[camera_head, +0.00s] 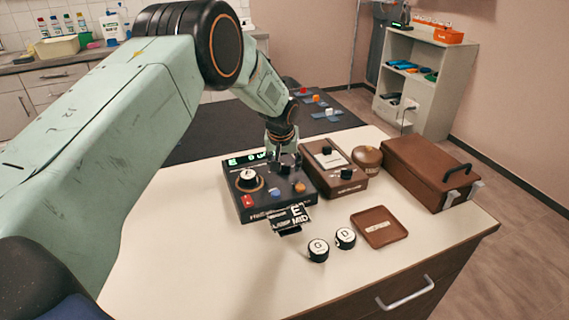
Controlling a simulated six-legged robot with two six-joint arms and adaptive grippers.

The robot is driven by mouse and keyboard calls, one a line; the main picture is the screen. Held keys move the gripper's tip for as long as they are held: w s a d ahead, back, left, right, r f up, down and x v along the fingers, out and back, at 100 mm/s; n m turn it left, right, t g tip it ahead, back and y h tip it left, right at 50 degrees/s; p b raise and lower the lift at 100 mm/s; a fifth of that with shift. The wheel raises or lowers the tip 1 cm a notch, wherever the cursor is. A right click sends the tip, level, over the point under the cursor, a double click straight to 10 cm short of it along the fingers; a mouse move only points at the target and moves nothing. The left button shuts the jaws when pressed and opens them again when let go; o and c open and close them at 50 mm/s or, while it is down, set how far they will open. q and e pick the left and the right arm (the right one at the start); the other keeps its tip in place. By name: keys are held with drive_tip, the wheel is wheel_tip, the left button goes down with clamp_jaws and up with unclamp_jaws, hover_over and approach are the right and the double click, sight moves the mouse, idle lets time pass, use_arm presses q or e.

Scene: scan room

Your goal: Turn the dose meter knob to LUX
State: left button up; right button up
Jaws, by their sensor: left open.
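The dose meter (243,212) seems to be the dark box on the white table, with a lit green display at its back edge that my gripper partly covers. A round knob (247,179) with a white top and dark mark sits at its left. Any LUX label is too small to read. My left arm reaches in from the left. My left gripper (286,165) is open and points down over the back right of the box, to the right of the knob. I cannot tell whether it touches anything. My right gripper is not in view.
A card (291,218) reading E MID lies at the box's front edge. Two round pieces, G (318,250) and D (345,238), stand in front, beside a brown tray (379,227). A brown instrument (350,180) and brown case (430,170) stand right. The table's front left is clear.

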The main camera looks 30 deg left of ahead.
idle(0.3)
use_arm(q)
drive_tip(key=shift+w+a+f, duration=0.1)
drive_tip(key=shift+f, duration=0.05)
drive_tip(key=c, duration=0.3)
clamp_jaws()
